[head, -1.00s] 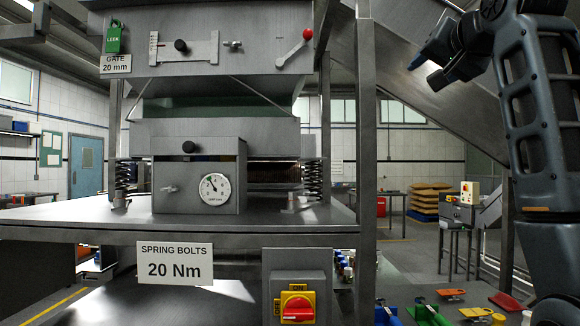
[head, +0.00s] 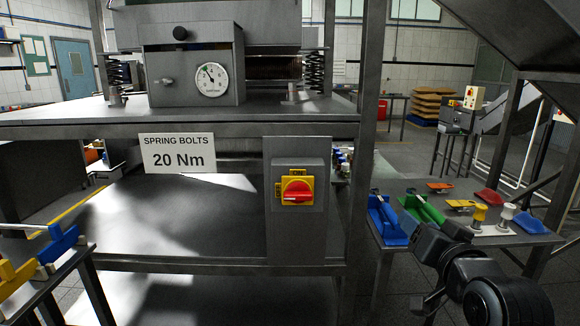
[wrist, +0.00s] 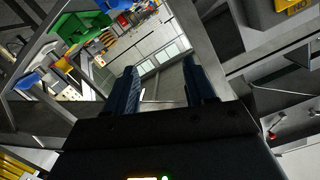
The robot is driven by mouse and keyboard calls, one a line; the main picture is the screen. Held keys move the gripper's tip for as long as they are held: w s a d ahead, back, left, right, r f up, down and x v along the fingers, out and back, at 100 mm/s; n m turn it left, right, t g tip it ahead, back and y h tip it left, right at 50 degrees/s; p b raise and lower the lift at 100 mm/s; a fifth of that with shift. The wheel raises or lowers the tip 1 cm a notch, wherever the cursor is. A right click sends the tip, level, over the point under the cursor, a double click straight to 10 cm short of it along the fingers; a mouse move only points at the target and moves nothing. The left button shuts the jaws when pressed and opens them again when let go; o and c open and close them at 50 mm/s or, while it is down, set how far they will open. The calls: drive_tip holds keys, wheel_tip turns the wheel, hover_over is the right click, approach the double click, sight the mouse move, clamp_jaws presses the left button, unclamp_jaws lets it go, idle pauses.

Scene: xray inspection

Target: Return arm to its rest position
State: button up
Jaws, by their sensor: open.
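In the wrist view my gripper (wrist: 162,78) shows its two dark blue fingers wide apart, with nothing between them. Past the fingers I see a tilted view of the room, with windows and wall. In the head view dark grey links of my arm (head: 465,275) are folded low at the right, in front of the side table. I cannot clearly make out the fingers there.
The side table (head: 527,239) holds a blue bin (head: 386,222), a green bin (head: 425,210) and small orange, yellow and red items. The machine's steel frame (head: 369,110) stands left of it. A red rotary switch (head: 296,191) is on the machine's front. A sloping chute (head: 530,40) hangs at upper right.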

drive_tip(key=s+a+f+n, duration=0.1)
drive_tip(key=s+f, duration=0.4)
drive_tip(key=s, duration=0.3)
drive_tip(key=s+f+g, duration=0.1)
drive_tip(key=s+f, duration=0.5)
drive_tip(key=s, duration=0.2)
drive_tip(key=s+a+f+n, duration=0.1)
drive_tip(key=s+f, duration=0.4)
drive_tip(key=s, duration=0.4)
drive_tip(key=s+r+n, duration=0.1)
drive_tip(key=s+r, duration=0.1)
drive_tip(key=s, duration=1)
drive_tip(key=s+r+n, duration=0.1)
drive_tip(key=s+r, duration=0.1)
drive_tip(key=s, duration=1)
drive_tip(key=shift+s+a+r+n+g, duration=0.15)
drive_tip(key=shift+a+r+n+g, duration=0.15)
drive_tip(key=shift+g, duration=0.1)
